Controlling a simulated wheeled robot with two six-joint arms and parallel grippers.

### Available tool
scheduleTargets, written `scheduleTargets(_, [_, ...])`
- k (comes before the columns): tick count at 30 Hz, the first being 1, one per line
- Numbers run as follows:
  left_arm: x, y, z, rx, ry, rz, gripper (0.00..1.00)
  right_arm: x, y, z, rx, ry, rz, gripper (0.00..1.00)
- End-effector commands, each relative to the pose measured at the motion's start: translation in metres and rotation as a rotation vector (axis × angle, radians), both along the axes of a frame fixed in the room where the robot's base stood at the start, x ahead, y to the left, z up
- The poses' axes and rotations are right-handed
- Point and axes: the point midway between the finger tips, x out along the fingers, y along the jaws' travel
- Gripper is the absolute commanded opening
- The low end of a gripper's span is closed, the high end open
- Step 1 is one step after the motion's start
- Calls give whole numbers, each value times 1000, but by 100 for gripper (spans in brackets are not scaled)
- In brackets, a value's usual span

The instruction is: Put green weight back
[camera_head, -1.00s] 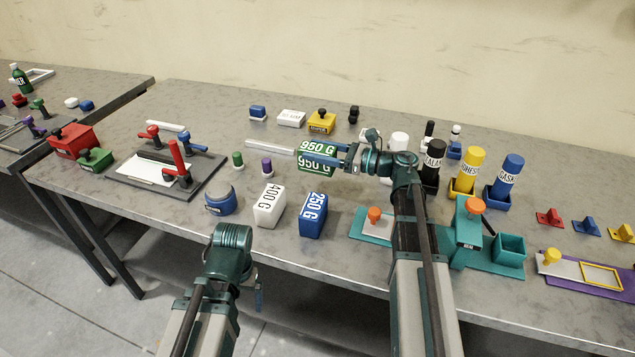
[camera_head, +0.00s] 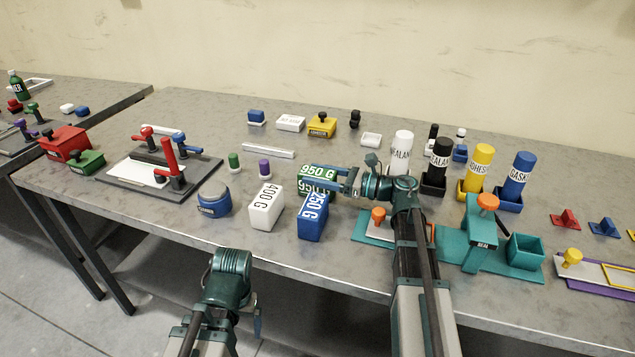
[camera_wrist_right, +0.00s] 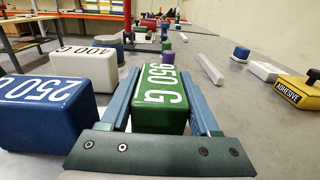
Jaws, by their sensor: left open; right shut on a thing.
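The green weight (camera_head: 317,172), marked 950 G, is between the fingers of my right gripper (camera_head: 338,184), which is shut on it. In the right wrist view the green weight (camera_wrist_right: 160,108) sits upright between both blue fingers. It is just behind the blue 250 G weight (camera_head: 312,222), which partly covers it in the head view. I cannot tell whether it touches the table. The white 400 G weight (camera_head: 265,211) stands left of the blue one. My left gripper (camera_head: 257,316) is low in front of the table, mostly hidden by its wrist, open and away from the weights.
A round blue-and-grey item (camera_head: 214,199) stands left of the weights. A white bar (camera_head: 268,151) and green (camera_head: 234,161) and purple (camera_head: 264,168) small cylinders lie behind. A teal fixture (camera_head: 480,235) and upright tubes (camera_head: 481,167) stand to the right.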

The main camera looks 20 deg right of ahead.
Motion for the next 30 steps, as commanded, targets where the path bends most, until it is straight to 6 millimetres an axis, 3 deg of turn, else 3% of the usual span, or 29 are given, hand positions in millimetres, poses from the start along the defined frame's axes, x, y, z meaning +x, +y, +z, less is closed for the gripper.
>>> scheduleTargets(11, [0, 0, -3, 0, 0, 0, 92, 0, 0, -2, 4, -1, 0, 0])
scheduleTargets(12, [0, 0, -4, 0, 0, 0, 92, 0, 0, -4, 0, 0, 0, 64])
scheduleTargets(17, [0, 0, -3, 0, 0, 0, 92, 0, 0, -3, 0, 0, 0, 92])
scheduleTargets(27, [0, 0, 2, 0, 0, 0, 92, 0, 0, 2, 0, 0, 0, 92])
scheduleTargets(30, [0, 0, 0, 0, 0, 0, 92, -6, -10, 0, 0, 0, -3, 92])
